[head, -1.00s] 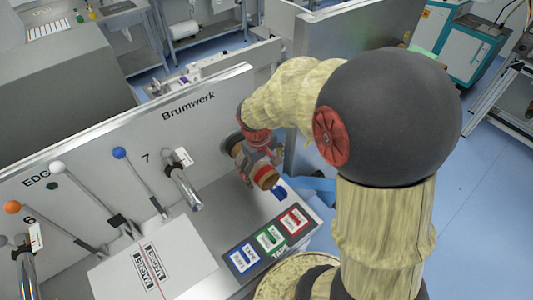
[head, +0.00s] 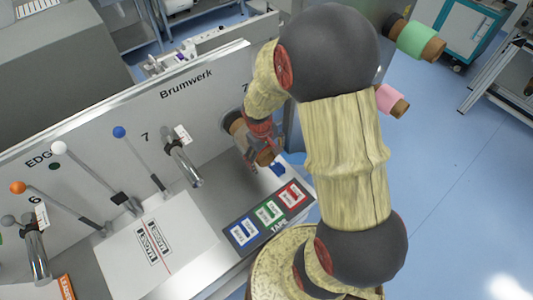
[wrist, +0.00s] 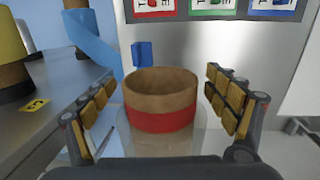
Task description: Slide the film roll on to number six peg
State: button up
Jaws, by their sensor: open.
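The film roll shows in the wrist view as a brown core (wrist: 160,84) with a red band and clear film below. My gripper (wrist: 163,92) is open, one finger each side, with a visible gap on both sides. In the head view my gripper (head: 262,143) is by the panel's right part, partly hiding the roll, whose brown end (head: 266,157) shows. The number six peg (head: 37,256) is a metal rod at the lower left, under the label 6 (head: 38,198), and looks empty.
A white box (head: 157,245) sits on the ledge beside the TAPE buttons (head: 268,213). Green (head: 415,38) and pink (head: 390,98) rolls are at right.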

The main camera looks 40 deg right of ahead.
jog(key=c, duration=0.3)
jog(key=c, duration=1.5)
jog(key=o, duration=1.1)
jog(key=c, duration=1.1)
jog(key=shift+r, duration=0.1)
jog(key=shift+c, duration=0.7)
jog(key=shift+r, duration=0.1)
jog(key=shift+s, duration=0.1)
jog(key=shift+s+d+p, duration=0.1)
jog(key=shift+s+p, duration=0.2)
jog(key=shift+s, duration=2.1)
